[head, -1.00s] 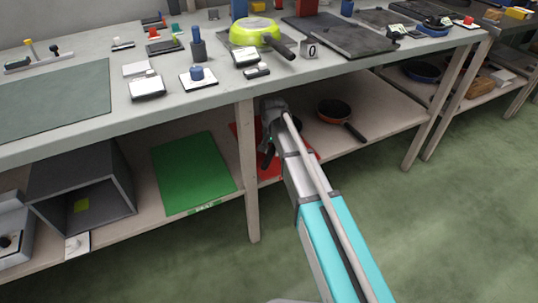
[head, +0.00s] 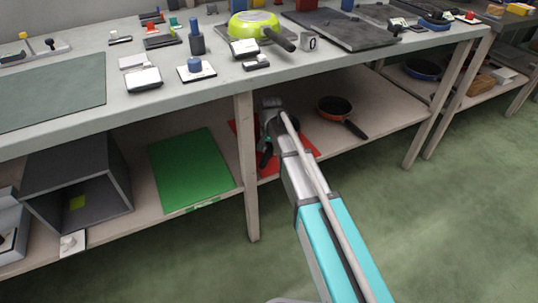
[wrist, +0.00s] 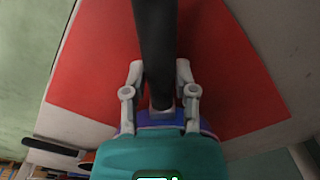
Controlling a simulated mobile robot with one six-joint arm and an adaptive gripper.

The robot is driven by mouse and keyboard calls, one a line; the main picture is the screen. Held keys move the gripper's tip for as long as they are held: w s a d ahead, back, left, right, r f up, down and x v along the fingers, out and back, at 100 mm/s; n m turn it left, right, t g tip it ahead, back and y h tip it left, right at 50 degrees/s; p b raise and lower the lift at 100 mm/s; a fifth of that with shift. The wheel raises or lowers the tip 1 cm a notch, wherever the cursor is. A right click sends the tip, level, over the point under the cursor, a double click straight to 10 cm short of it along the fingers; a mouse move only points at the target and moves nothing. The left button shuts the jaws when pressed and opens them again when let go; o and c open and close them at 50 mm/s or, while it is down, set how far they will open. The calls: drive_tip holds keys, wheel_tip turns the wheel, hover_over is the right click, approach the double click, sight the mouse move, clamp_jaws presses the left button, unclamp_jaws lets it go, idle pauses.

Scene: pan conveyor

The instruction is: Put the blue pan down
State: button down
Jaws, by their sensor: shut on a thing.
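My gripper (head: 268,130) is under the tabletop, over the red mat (head: 304,148) on the lower shelf. In the wrist view my gripper (wrist: 159,76) is shut on a thick black handle (wrist: 155,30). The handle points up the picture across the red mat (wrist: 235,65). A dark piece of the handle (head: 265,158) shows beside the gripper in the head view. A blue-violet strip (wrist: 207,128) shows behind the fingers; it may be the blue pan's edge. The pan's body is mostly hidden, and I cannot tell whether it touches the mat.
An orange pan (head: 334,106) lies to the right on the same shelf. A table leg (head: 246,170) stands just left of my gripper, with a green mat (head: 193,170) beyond it. The tabletop (head: 222,96) is close above. Another blue pan (head: 423,69) lies on the neighbouring shelf.

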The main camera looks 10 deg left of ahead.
drive_tip(key=shift+f, duration=0.55)
drive_tip(key=shift+c, duration=2)
unclamp_jaws()
drive_tip(key=shift+r, duration=0.15)
wheel_tip(320, 180, up, 12)
drive_tip(key=p, duration=1.1)
drive_tip(key=shift+p, duration=0.3)
